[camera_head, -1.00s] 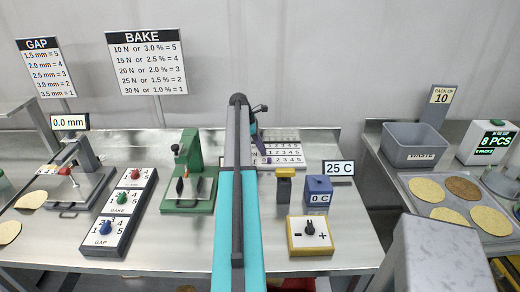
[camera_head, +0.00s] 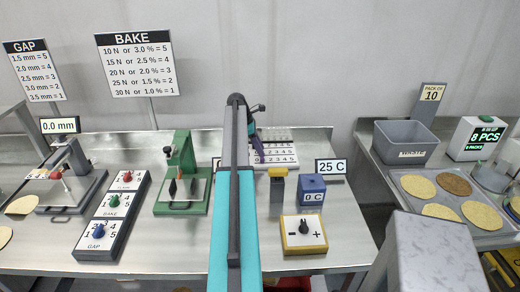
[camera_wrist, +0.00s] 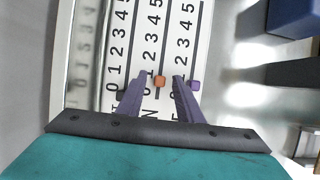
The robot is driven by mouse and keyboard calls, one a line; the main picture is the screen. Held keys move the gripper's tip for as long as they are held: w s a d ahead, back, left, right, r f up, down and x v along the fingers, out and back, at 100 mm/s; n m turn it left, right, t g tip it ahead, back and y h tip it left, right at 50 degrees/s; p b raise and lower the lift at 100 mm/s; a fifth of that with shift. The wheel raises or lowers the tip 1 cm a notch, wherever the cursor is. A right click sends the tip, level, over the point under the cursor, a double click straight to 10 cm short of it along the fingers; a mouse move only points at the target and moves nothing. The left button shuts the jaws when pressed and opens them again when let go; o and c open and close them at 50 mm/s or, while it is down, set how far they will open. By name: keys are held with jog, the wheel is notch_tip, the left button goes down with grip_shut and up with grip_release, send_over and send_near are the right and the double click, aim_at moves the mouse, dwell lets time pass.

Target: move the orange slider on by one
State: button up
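The orange slider (camera_wrist: 160,81) sits on the middle scale of a white panel (camera_wrist: 97,60) with rows of numbers, near the low end; I cannot tell its exact mark. My gripper (camera_wrist: 160,82) is open, its two purple fingers either side of the orange slider, with a gap showing on both sides. I cannot tell how far the tips are above the panel. In the head view the panel (camera_head: 279,144) is partly hidden behind my arm, and the orange slider is not visible.
A purple slider (camera_wrist: 194,86) lies just right of the right finger, and a dark slider (camera_wrist: 122,92) is beside the left finger. A blue block (camera_head: 312,187) and a yellow-topped post (camera_head: 277,174) stand right of my arm. A green press (camera_head: 186,175) stands left.

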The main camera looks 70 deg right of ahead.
jog(key=b+v, duration=0.3)
jog(key=v, duration=1)
jog(key=shift+r, duration=0.35)
jog(key=shift+w, duration=0.15)
